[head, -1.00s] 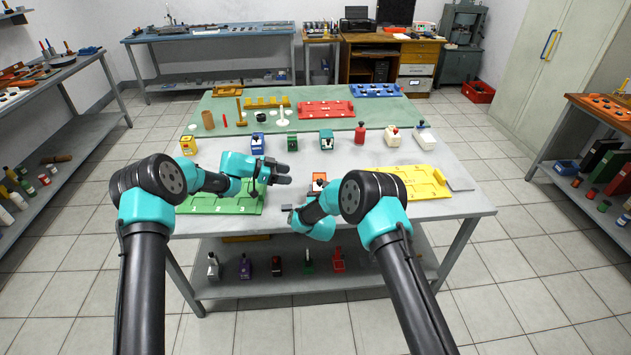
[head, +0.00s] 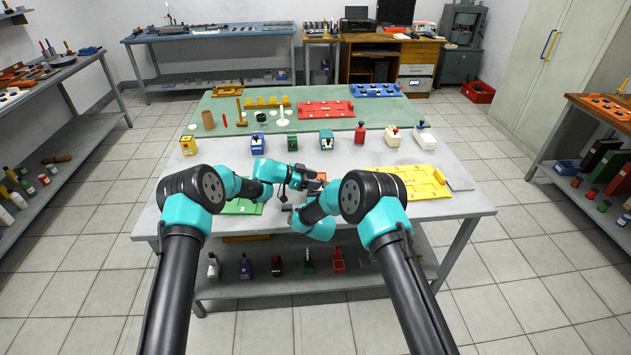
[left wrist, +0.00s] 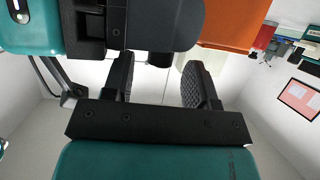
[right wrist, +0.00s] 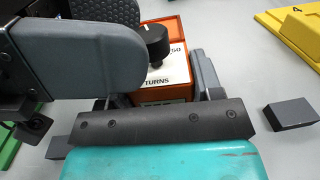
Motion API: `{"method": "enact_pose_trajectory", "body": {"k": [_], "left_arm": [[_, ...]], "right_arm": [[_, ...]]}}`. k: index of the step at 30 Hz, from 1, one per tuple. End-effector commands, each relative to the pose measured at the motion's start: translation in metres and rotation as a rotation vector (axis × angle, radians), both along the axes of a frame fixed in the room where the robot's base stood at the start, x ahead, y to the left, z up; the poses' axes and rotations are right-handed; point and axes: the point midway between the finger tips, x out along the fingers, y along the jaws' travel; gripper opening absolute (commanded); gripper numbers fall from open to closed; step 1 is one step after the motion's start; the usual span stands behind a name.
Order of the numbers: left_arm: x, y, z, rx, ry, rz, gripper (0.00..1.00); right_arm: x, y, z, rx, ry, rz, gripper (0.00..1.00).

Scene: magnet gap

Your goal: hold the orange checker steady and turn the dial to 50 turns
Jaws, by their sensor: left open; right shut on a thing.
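The orange checker (right wrist: 165,86) stands on the grey table, with a white face marked "TURNS", a "50" at its right and a black dial (right wrist: 150,42) on top. In the head view only a bit of the checker (head: 322,176) shows. My right gripper (right wrist: 163,95) is shut on the checker, one finger on each side. My left gripper (head: 316,173) is open above and beside the checker; a grey finger of it covers the left part of the dial in the right wrist view. In the left wrist view the left fingers (left wrist: 160,80) stand apart; I cannot tell whether they touch the dial.
A yellow tray (head: 405,183) lies to the right and a green tray (head: 240,207) to the left. A small grey block (right wrist: 290,113) lies right of the checker. Several coloured devices, such as a red one (head: 360,131), stand in a row behind.

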Motion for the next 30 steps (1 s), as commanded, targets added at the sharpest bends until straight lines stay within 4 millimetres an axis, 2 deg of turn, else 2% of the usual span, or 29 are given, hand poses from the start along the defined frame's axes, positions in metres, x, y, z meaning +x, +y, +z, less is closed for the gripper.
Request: {"method": "enact_pose_trajectory", "body": {"k": [4,13,27,30], "left_arm": [[0.0017,-0.0084,-0.0034,0.0,0.0,0.0,0.53],[0.002,-0.0095,-0.0039,0.0,0.0,0.0,0.52],[0.0018,-0.0093,-0.0039,0.0,0.0,0.0,0.07],[0.0018,-0.0094,-0.0041,0.0,-0.001,0.0,0.03]], "right_arm": [[-0.0006,0.0,-0.0017,0.0,0.004,0.0,0.31],[-0.0006,0.0001,-0.0016,0.0,0.003,0.001,0.31],[-0.0005,0.0002,-0.0014,0.0,0.003,0.001,0.31],[-0.0005,0.0002,-0.0014,0.0,0.003,0.001,0.31]]}}
